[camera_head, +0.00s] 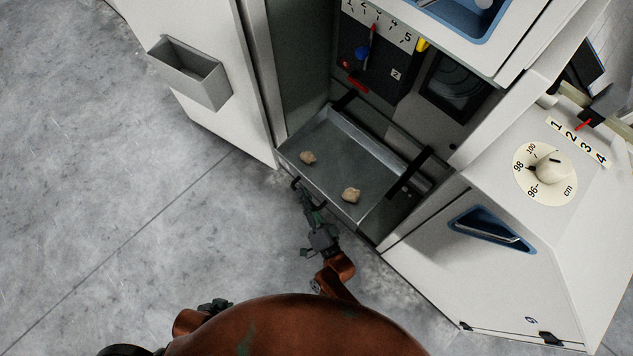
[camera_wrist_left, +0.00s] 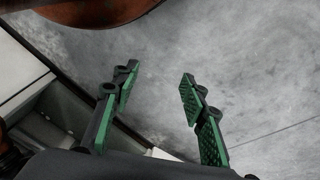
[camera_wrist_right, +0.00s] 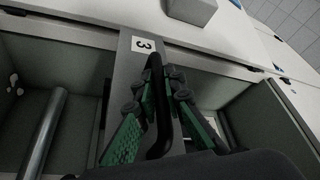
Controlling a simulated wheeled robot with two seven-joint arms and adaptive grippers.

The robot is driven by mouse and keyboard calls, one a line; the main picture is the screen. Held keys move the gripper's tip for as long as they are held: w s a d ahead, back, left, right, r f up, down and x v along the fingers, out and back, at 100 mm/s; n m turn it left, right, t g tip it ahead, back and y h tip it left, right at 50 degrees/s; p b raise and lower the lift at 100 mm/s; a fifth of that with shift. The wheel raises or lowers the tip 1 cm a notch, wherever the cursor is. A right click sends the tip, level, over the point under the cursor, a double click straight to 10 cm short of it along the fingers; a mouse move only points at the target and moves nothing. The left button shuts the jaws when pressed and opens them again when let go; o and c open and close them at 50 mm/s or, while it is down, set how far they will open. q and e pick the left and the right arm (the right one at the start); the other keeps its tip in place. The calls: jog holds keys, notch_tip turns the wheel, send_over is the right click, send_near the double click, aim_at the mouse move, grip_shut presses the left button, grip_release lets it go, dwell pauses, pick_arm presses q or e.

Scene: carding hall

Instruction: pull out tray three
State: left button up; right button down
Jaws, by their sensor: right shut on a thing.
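Tray three (camera_head: 327,172) is a grey metal tray low in the machine's bay in the head view, with two beige lumps (camera_head: 350,195) inside. Its front bears a label "3" (camera_wrist_right: 143,44) and a black bar handle (camera_wrist_right: 158,105) in the right wrist view. My right gripper (camera_head: 306,198) is at the tray's front edge, its green-padded fingers (camera_wrist_right: 160,112) shut around the handle. My left gripper (camera_wrist_left: 157,88) is open and empty above bare floor in the left wrist view. In the head view only a dark part of it shows beside my body.
A grey open bin (camera_head: 190,72) hangs on the white panel at left. A white cabinet with a dial (camera_head: 545,171) and a blue recessed handle (camera_head: 490,231) stands close on the right. A numbered panel (camera_head: 378,50) is above the tray. The floor at left is clear.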

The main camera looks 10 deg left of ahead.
pick_arm(q)
jog(key=shift+s+a+r+g, duration=0.3)
jog(key=shift+s+a+r, duration=0.15)
jog(key=shift+s+r, duration=0.15)
pick_arm(e)
jog(key=shift+s+a+f, duration=0.1)
jog(key=shift+s+a, duration=0.6)
jog(key=shift+s, duration=0.3)
jog(key=shift+s+a+f, duration=0.1)
jog(key=shift+s+a, duration=0.6)
jog(key=shift+s, duration=0.3)
jog(key=c, duration=2.3)
grip_release()
jog(key=shift+o, duration=1.4)
jog(key=shift+w+r, duration=0.1)
notch_tip(320, 180, up, 10)
jog(key=shift+r, duration=0.15)
